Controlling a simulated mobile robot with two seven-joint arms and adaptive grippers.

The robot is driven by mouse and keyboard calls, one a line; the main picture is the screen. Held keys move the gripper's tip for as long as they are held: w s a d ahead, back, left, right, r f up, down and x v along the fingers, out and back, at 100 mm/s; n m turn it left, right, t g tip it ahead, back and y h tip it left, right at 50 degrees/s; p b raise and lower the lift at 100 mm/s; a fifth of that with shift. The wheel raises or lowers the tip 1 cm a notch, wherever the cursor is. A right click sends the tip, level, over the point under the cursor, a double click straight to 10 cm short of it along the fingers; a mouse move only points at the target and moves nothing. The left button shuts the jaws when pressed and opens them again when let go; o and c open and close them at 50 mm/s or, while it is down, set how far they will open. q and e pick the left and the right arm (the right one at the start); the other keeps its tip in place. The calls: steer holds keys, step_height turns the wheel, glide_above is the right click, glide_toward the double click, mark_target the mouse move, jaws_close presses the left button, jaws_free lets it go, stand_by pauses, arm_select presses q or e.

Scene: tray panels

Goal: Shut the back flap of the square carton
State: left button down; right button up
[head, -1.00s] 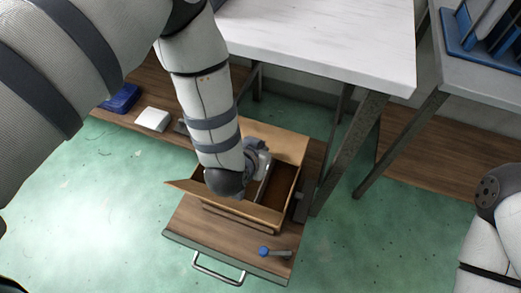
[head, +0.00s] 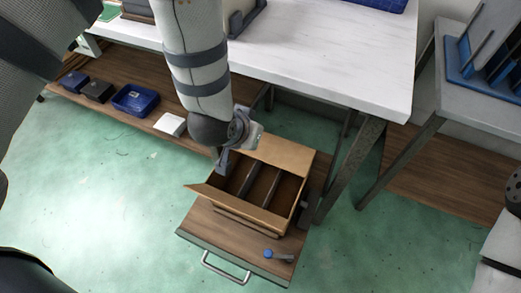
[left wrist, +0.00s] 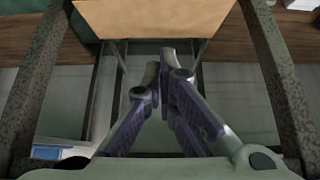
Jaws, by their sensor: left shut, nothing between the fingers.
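The square carton (head: 292,203) is brown cardboard and stands open on top of the pulled-out drawer. Its inside shows dark slats or dividers. The back flap (head: 285,153) is open, a tan panel along the far edge. A left flap (head: 205,194) sticks outward, and a front panel (head: 245,213) runs along the near side. My left gripper (head: 223,168) is by the carton's back left corner, pointing down, shut and empty. In the left wrist view its fingertips (left wrist: 152,75) are together below a cardboard panel (left wrist: 150,15). My right gripper is out of view.
The drawer (head: 218,231) has a metal handle and a blue-tipped object (head: 270,254) on it. A white table (head: 320,60) overhangs behind the carton, with a leg (head: 343,170) close on its right. Blue boxes (head: 136,99) and a white box (head: 170,124) lie on the low shelf.

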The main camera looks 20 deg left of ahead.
arm_select(q)
steer(key=b, duration=0.3)
glide_above(260, 156)
steer(key=f, duration=0.9)
steer(key=shift+w+d, duration=0.1)
steer(key=shift+w, duration=0.3)
steer(key=shift+s+f, duration=0.25)
steer(key=shift+f, duration=0.85)
steer(key=shift+s+f, duration=0.1)
steer(key=shift+f, duration=0.3)
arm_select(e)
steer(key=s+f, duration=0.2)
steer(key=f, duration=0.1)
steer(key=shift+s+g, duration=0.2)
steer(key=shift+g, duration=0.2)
arm_select(q)
steer(key=f, duration=0.1)
steer(key=s+f, duration=0.1)
steer(key=shift+s+f, duration=0.1)
steer(key=shift+f, duration=0.2)
steer(key=shift+r, duration=0.1)
